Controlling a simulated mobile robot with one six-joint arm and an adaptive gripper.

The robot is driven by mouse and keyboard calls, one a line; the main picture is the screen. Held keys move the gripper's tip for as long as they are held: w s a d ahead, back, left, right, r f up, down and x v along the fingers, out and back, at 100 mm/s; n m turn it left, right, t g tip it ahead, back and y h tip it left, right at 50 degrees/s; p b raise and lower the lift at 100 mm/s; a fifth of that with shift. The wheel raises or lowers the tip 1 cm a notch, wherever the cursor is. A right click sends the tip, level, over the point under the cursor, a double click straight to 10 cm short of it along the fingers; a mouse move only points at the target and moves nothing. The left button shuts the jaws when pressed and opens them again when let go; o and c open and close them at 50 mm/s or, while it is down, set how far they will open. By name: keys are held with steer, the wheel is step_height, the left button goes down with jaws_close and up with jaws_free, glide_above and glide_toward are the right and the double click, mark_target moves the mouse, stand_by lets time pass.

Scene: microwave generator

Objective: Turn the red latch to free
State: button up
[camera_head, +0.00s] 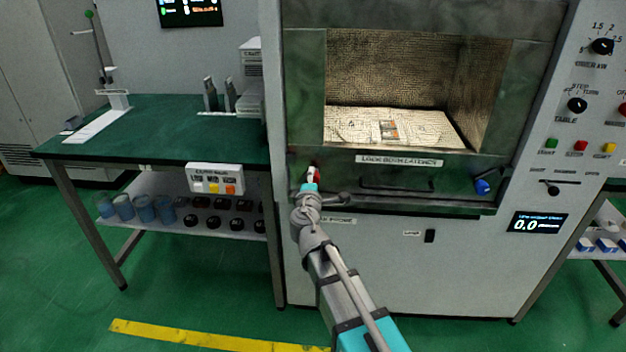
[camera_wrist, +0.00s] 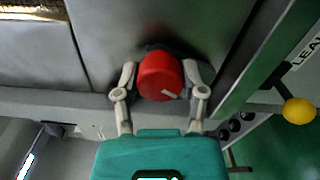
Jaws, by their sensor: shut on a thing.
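The red latch (camera_wrist: 160,76) is a round red knob with a pale mark near its lower right edge, in the wrist view. My gripper (camera_wrist: 160,84) has a finger on each side of it and is shut on it. In the head view the red latch (camera_head: 316,169) is a small red spot at the lower left of the chamber front, mostly hidden by my gripper (camera_head: 311,178). A blue latch (camera_head: 482,186) sits at the lower right of the same front.
A dark handle bar (camera_head: 398,184) runs between the latches, below the chamber window. A green-topped table (camera_head: 160,135) stands at the left, with a button box (camera_head: 215,179) on its front edge. A control panel with knobs (camera_head: 577,105) is at the right.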

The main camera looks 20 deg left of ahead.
steer(key=o, duration=1.2)
steer(key=shift+c, duration=0.2)
steer(key=v, duration=1.2)
